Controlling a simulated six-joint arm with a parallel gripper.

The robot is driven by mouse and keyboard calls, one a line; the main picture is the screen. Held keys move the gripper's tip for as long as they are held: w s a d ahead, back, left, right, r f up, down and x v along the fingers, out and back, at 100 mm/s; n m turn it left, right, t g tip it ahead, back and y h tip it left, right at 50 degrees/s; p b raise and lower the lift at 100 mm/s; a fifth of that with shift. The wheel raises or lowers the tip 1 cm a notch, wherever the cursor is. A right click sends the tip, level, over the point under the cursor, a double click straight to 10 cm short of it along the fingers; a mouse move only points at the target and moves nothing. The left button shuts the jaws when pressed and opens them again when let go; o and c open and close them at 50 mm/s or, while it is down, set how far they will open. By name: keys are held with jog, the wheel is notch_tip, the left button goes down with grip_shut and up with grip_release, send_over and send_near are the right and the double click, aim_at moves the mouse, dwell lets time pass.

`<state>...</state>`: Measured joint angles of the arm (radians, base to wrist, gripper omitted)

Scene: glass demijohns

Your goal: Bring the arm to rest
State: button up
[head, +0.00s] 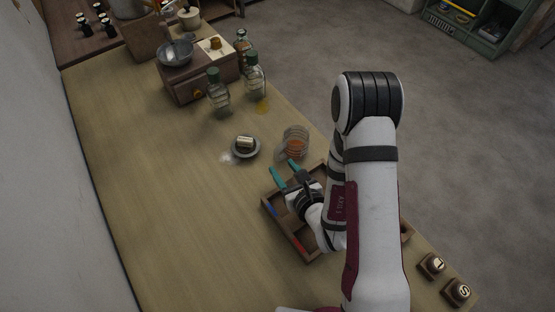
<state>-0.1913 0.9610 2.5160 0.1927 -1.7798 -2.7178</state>
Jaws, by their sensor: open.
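My gripper (287,173) has two teal fingers, spread apart with nothing visible between them. It hangs over the far part of a wooden compartment tray (268,208), and my arm covers much of that tray. A glass jar with orange contents (296,147) stands just beyond the fingertips, to their right. A small dish (244,156) with a pale and dark roll-shaped item on it lies farther off to the left. I cannot tell whether the gripper touches the tray.
Two green-capped glass bottles (218,92) (254,76) stand farther back, by a wooden box (188,88) with a metal bowl (175,54) on it. Two lettered blocks (432,265) (456,291) lie at the near right. The left of the table (150,190) is clear.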

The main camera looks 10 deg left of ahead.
jog(key=shift+s+d+r, duration=0.15)
jog(key=shift+s+d, duration=0.05)
jog(key=shift+s, duration=0.1)
jog(key=shift+w, duration=0.1)
jog(key=shift+w+a+r+m, duration=0.15)
jog(key=shift+w+m, duration=0.1)
jog(key=shift+m, duration=0.55)
jog(key=m+g, duration=0.1)
jog(key=m, duration=0.1)
jog(key=r+m+g+h, duration=0.1)
jog(key=m, duration=0.1)
jog(key=a+m+h, duration=0.1)
jog(key=m, duration=0.1)
jog(key=shift+r+m+g, duration=0.25)
jog(key=shift+m+g, duration=0.15)
jog(key=s+d+r+n+g+h, duration=0.1)
jog(key=s+d+r+n+g, duration=0.1)
jog(key=s+d+r+n, duration=0.2)
jog(key=s+d+r+n+g+h, duration=0.1)
jog(key=s+d+r+n+g, duration=0.2)
jog(key=s+r+n, duration=0.3)
jog(key=s+d+r+n+g+h, duration=0.1)
jog(key=s+d+r+n+g, duration=0.2)
jog(key=s+n, duration=0.9)
jog(key=d+r+n, duration=0.1)
jog(key=d+n, duration=0.2)
jog(key=n, duration=0.8)
jog(key=shift+s+r+n+h, duration=0.3)
jog(key=shift+r+n+h, duration=0.1)
